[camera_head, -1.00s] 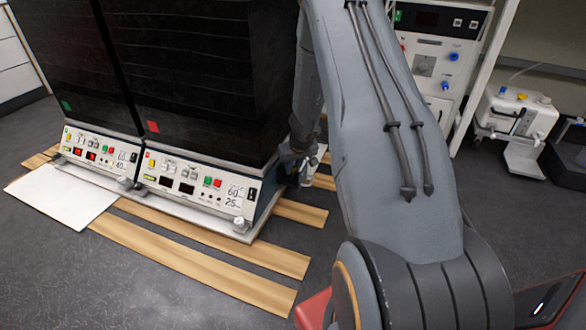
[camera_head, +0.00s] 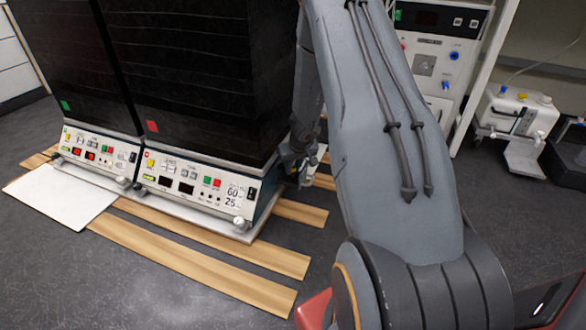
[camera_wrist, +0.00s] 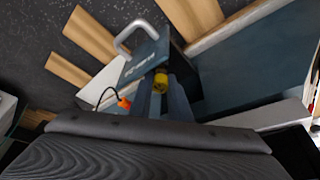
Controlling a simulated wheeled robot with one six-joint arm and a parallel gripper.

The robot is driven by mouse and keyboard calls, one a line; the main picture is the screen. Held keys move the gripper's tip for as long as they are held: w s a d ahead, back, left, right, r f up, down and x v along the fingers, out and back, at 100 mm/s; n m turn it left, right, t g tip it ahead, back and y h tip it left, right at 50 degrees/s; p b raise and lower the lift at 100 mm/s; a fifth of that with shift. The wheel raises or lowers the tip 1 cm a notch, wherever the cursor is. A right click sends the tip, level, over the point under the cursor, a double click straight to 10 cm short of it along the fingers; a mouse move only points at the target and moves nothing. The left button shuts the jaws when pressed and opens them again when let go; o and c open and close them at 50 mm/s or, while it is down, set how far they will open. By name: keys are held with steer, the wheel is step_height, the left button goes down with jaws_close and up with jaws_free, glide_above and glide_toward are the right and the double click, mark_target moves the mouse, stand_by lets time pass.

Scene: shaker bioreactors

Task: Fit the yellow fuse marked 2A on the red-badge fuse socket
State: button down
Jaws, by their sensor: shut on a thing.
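The red badge (camera_head: 152,127) is on the front of the right-hand dark shaker unit. My gripper (camera_head: 298,170) is low beside that unit's right side, mostly hidden by my arm in the head view. In the wrist view my gripper (camera_wrist: 160,104) is shut on the yellow fuse (camera_wrist: 160,82), whose round yellow end shows between the fingertips. Its 2A marking is not readable. I cannot make out the red-badge fuse socket in either view.
A blue-grey box with a pale handle (camera_wrist: 130,38) is just beyond the fingertips. An orange plug (camera_wrist: 124,103) on a black cable is left of the fingers. Wooden slats (camera_head: 200,255) lie on the floor. A green-badge unit (camera_head: 66,106) stands at left.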

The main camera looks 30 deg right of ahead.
steer(key=shift+f+b, duration=0.45)
steer(key=shift+b, duration=0.4)
stand_by(0.4)
steer(key=c, duration=1.6)
jaws_free()
steer(key=shift+o, duration=0.2)
steer(key=shift+d, duration=0.2)
steer(key=shift+s, duration=0.1)
steer(key=p+v, duration=0.3)
steer(key=v, duration=0.4)
steer(key=shift+a+r+p, duration=0.25)
steer(key=shift+r+p, duration=0.15)
